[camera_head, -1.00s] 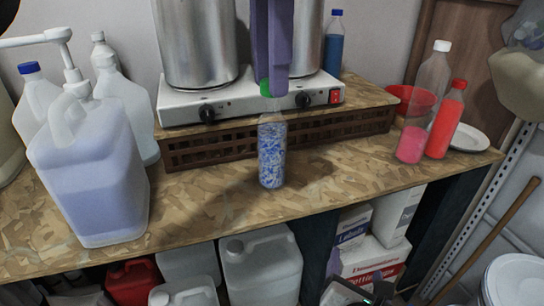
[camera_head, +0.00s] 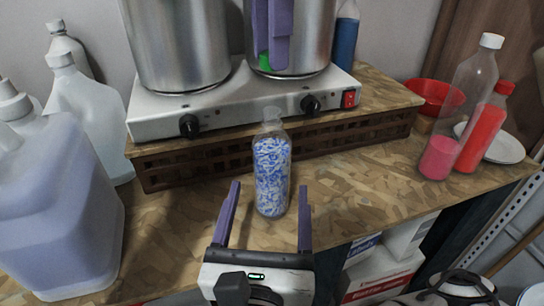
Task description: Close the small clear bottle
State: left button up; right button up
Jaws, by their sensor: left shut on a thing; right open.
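The small clear bottle (camera_head: 271,180) stands upright on the wooden worktop, filled with blue and white granules. Its neck (camera_head: 272,115) is open at the top. My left gripper (camera_head: 270,48) comes down from the top edge, shut on a green cap (camera_head: 264,60). The cap shows above the bottle neck and apart from it, in front of the right pot. My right gripper (camera_head: 270,188) comes up from the bottom edge, open and empty. Its two purple fingers point toward the bottle, with the lower part of the bottle appearing between their tips.
A hot plate (camera_head: 160,118) with two steel pots (camera_head: 178,45) stands on a slatted wooden riser (camera_head: 190,163) behind the bottle. Large jugs (camera_head: 55,215) crowd the left. A bottle with red liquid (camera_head: 440,157), a red bottle (camera_head: 482,135) and a red bowl (camera_head: 432,93) stand right.

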pick_arm(q)
jog(key=shift+w, duration=0.1)
pick_arm(e)
jog(key=shift+w+a, duration=0.1)
pick_arm(q)
jog(key=shift+s+r, duration=0.15)
jog(key=shift+s, duration=0.2)
pick_arm(e)
jog(key=shift+s+r, duration=0.1)
jog(key=shift+s, duration=0.2)
pick_arm(q)
jog(key=shift+w, duration=0.1)
pick_arm(e)
jog(key=w+d, duration=0.1)
jog(key=w, duration=1.1)
jog(key=c, duration=1.6)
pick_arm(q)
send_over(270, 129)
jog(key=w, duration=0.1)
jog(key=shift+f, duration=2.5)
jog(key=shift+f, duration=0.9)
jog(key=shift+f, duration=0.55)
